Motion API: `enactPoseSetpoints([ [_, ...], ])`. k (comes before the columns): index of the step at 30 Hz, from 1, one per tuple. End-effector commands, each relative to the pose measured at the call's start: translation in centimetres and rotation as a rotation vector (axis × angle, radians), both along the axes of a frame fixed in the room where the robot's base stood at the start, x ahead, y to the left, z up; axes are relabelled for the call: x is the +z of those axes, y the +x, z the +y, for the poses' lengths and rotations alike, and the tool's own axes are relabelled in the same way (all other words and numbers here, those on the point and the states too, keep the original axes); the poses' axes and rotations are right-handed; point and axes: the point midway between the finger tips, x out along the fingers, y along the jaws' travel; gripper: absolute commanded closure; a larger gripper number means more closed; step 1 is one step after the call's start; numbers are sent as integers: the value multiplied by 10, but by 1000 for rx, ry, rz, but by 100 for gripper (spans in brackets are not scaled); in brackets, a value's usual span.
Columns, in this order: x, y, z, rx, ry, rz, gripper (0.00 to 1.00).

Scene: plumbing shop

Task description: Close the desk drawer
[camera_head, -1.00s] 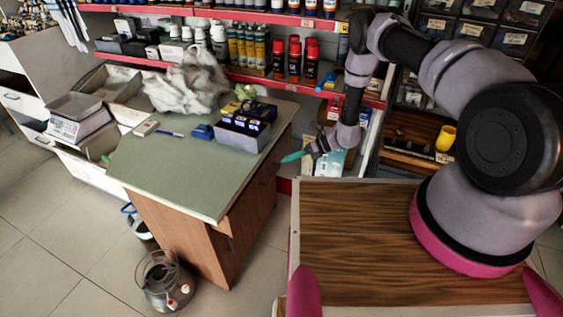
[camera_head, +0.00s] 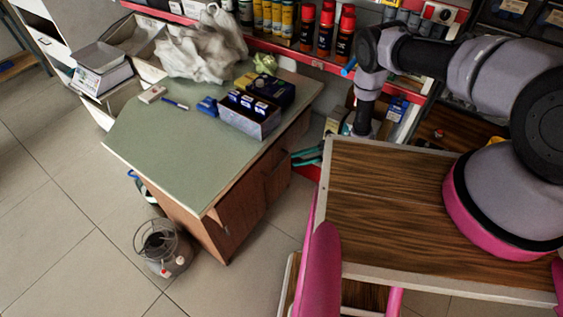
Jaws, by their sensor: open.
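The desk (camera_head: 170,147) has a green top and brown wooden sides and stands left of centre. Its right side, with wooden fronts (camera_head: 240,207) and a dark handle, is seen at a steep angle. A small wooden edge juts out under the top at the near corner; I cannot tell how far any drawer is open. My gripper (camera_head: 306,156) is low beside the far right end of the desk, its teal fingers pointing toward the desk side. It is open and looks empty. Part of it is hidden behind my own wooden-topped base.
A box of dark blue packs (camera_head: 250,118), a blue item (camera_head: 207,106) and white cloth (camera_head: 203,48) lie on the desk. A glass-like vessel (camera_head: 164,248) stands on the floor by its near corner. Red shelves with cans (camera_head: 345,35) stand behind. Tiled floor at left is clear.

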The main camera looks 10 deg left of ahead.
Motion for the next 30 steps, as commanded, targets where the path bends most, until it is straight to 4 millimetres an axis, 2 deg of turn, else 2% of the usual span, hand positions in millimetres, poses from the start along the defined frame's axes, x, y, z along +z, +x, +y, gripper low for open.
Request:
enactPoseSetpoints([
  [3,-4,-11,23,4,0,-1,58],
  [10,-9,-24,54,3,-1,-2,58],
  [15,-10,-27,64,1,0,-3,58],
  [23,-11,-27,65,0,0,-3,58],
  [24,-11,-27,65,0,0,-3,65],
  [27,-11,-27,65,0,0,-3,100],
  [30,-10,-27,65,0,0,-3,100],
])
